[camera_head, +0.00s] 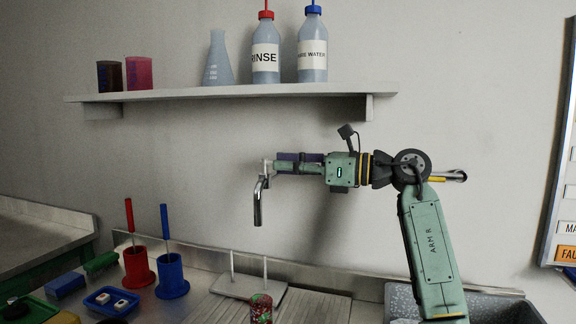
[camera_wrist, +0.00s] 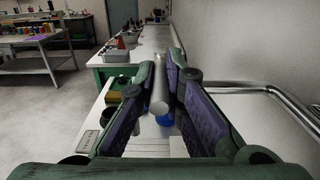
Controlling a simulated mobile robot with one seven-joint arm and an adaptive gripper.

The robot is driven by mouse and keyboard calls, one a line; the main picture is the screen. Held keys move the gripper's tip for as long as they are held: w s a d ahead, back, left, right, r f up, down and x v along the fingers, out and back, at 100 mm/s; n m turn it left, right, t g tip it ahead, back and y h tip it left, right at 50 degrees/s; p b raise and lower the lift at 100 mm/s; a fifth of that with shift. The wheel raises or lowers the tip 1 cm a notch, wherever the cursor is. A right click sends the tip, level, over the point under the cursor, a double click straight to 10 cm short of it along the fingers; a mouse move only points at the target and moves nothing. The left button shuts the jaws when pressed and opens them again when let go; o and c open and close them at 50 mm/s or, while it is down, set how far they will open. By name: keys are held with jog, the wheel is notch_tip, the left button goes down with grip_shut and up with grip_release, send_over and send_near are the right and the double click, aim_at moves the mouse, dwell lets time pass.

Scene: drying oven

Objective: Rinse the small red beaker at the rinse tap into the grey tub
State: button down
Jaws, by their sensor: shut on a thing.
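My gripper (camera_head: 277,165) is at the upper end of the curved chrome tap spout (camera_head: 258,206), well above the counter. In the wrist view its fingers (camera_wrist: 158,92) are on both sides of a plain grey metal cylinder (camera_wrist: 158,85). The cylinder looks like part of the tap, but I cannot be sure. A chrome pipe (camera_wrist: 285,98) runs along the wall at the right of the wrist view. A small red beaker with green specks (camera_head: 261,309) stands on the counter below the spout, apart from my gripper. The speckled grey tub (camera_head: 500,308) is at the lower right, partly behind my arm.
A white rack with two pegs (camera_head: 247,287) stands behind the beaker. Red (camera_head: 138,268) and blue (camera_head: 171,276) holders with brushes and a blue tray (camera_head: 110,301) are at left. The wall shelf (camera_head: 230,92) carries bottles, a flask and two beakers above my gripper.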

jog(key=m+t+b, duration=0.1)
jog(key=s+m+t+h+b, duration=0.1)
jog(key=t+b, duration=0.1)
jog(key=m+t+h+b, duration=0.1)
jog(key=b, duration=0.1)
jog(key=shift+s+a+t, duration=0.2)
jog(key=shift+a+t, duration=0.15)
jog(key=shift+t, duration=0.05)
jog(key=c, duration=1.7)
grip_release()
notch_tip(320, 180, up, 10)
jog(key=shift+r, duration=0.1)
jog(key=shift+c, duration=0.3)
